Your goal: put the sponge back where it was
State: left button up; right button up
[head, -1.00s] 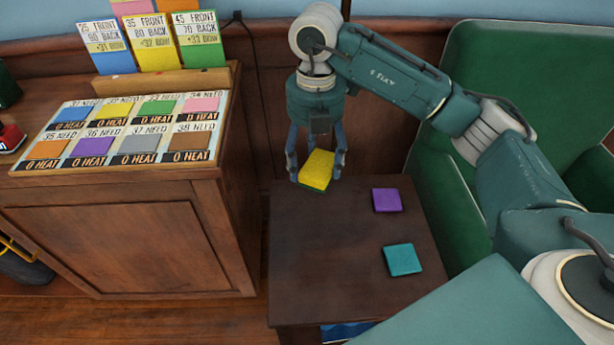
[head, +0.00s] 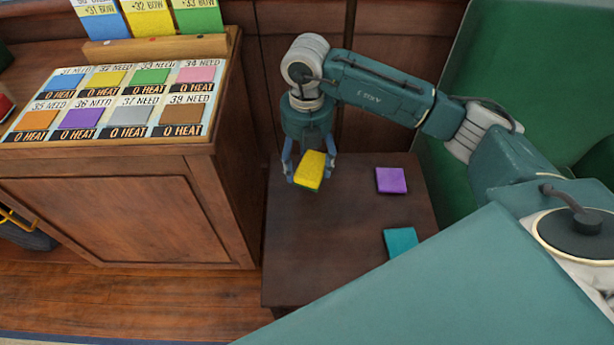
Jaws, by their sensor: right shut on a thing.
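A yellow sponge with a green underside (head: 311,170) is held between the fingers of my right gripper (head: 309,168). The gripper points down over the back left part of a small dark wooden table (head: 320,250). The sponge is tilted; whether it touches the table top I cannot tell. A purple square (head: 391,180) lies at the table's back right. A teal square (head: 400,242) lies in front of it, partly hidden by my arm. My left gripper is not in view.
A wooden cabinet (head: 130,220) stands left of the table, with a board of coloured squares (head: 120,100) on top. Upright cards (head: 150,18) stand behind it. A green chair (head: 455,100) is at right. The table's middle and front left are clear.

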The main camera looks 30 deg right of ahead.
aim_at(307, 176)
notch_tip(307, 176, down, 5)
jog(key=shift+r+b, duration=0.15)
jog(key=shift+b, duration=0.15)
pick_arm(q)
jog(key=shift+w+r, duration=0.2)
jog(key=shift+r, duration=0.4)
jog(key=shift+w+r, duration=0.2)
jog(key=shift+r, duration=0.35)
pick_arm(e)
jog(key=shift+f, duration=0.2)
jog(key=shift+f, duration=0.1)
jog(key=o, duration=1)
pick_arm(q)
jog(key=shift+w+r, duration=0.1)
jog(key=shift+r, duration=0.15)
pick_arm(e)
jog(key=shift+o, duration=0.2)
pick_arm(q)
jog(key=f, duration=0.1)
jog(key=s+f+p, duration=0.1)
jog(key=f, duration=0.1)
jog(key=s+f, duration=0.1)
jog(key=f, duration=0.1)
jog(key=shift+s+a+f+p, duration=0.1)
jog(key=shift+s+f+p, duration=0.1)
jog(key=shift+p, duration=0.1)
pick_arm(e)
notch_tip(307, 176, up, 12)
jog(key=shift+r, duration=0.15)
